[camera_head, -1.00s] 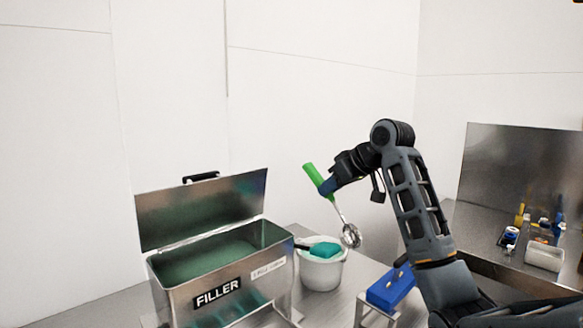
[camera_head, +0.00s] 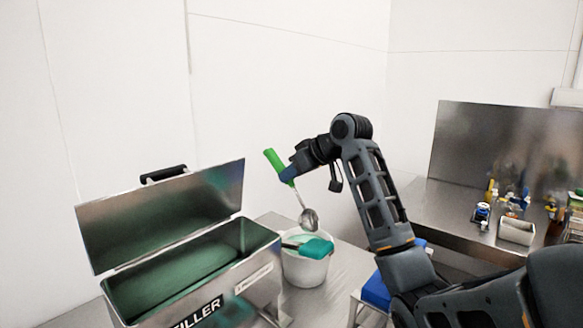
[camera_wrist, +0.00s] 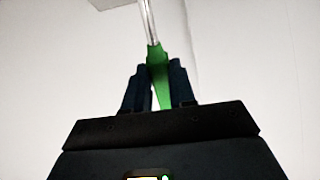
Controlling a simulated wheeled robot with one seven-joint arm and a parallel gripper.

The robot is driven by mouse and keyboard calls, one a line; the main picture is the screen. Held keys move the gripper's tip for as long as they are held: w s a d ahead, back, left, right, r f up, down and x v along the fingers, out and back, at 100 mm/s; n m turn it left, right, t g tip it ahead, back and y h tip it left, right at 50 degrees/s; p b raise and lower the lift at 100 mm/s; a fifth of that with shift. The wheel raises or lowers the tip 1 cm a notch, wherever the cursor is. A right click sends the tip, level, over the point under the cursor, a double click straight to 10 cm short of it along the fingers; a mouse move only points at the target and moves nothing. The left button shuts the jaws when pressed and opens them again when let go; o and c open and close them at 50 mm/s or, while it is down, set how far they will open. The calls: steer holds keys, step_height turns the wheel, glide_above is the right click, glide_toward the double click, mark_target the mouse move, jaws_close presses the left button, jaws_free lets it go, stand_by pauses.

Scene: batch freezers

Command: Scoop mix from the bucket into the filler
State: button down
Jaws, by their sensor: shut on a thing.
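My gripper (camera_head: 288,174) is shut on the green handle of a metal scoop (camera_head: 309,219). The green handle also shows between the fingers in the wrist view (camera_wrist: 159,78). The scoop hangs bowl down above the white bucket (camera_head: 304,270); whether its bowl holds anything is too small to tell. A teal spatula (camera_head: 316,248) lies across the bucket's top, and pale mix shows at the bucket's rim. The steel filler (camera_head: 262,262) stands left of the bucket with its lid (camera_head: 165,212) raised and its green-tinted inside open.
A blue-topped stand (camera_head: 376,291) is partly hidden behind my arm, right of the bucket. A steel counter (camera_head: 440,212) at the right holds a white bin (camera_head: 516,231) and several small bottles. White walls close off the back.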

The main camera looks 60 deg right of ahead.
mark_target(297, 192)
steer(key=shift+s+f, duration=0.15)
steer(key=shift+f, duration=1.3)
steer(key=shift+s+f, duration=0.15)
steer(key=shift+f, duration=1.3)
steer(key=shift+s+a+f, duration=0.1)
steer(key=shift+s+a, duration=0.1)
steer(key=shift+s, duration=0.4)
steer(key=shift+s+a, duration=0.15)
steer(key=shift+s, duration=0.45)
steer(key=shift+w+f, duration=0.15)
steer(key=shift+w, duration=0.2)
steer(key=shift+w+d+f+g+y, duration=0.2)
steer(key=shift+w+f+g, duration=0.25)
steer(key=shift+w+g, duration=0.25)
steer(key=shift+w+d+f+g+y, duration=0.2)
steer(key=shift+w+f+g, duration=0.35)
steer(key=shift+g, duration=0.2)
steer(key=shift+w+d+f+g+y, duration=0.1)
steer(key=shift+w+f+g+y, duration=0.1)
steer(key=shift+w+f+g, duration=0.35)
steer(key=w+r+g+y, duration=0.1)
steer(key=w+r+g, duration=0.2)
steer(key=r+g, duration=0.1)
steer(key=shift+w+d+r, duration=0.3)
steer(key=shift+w+d, duration=0.1)
steer(key=shift+d, duration=0.05)
steer(key=shift+w, duration=0.1)
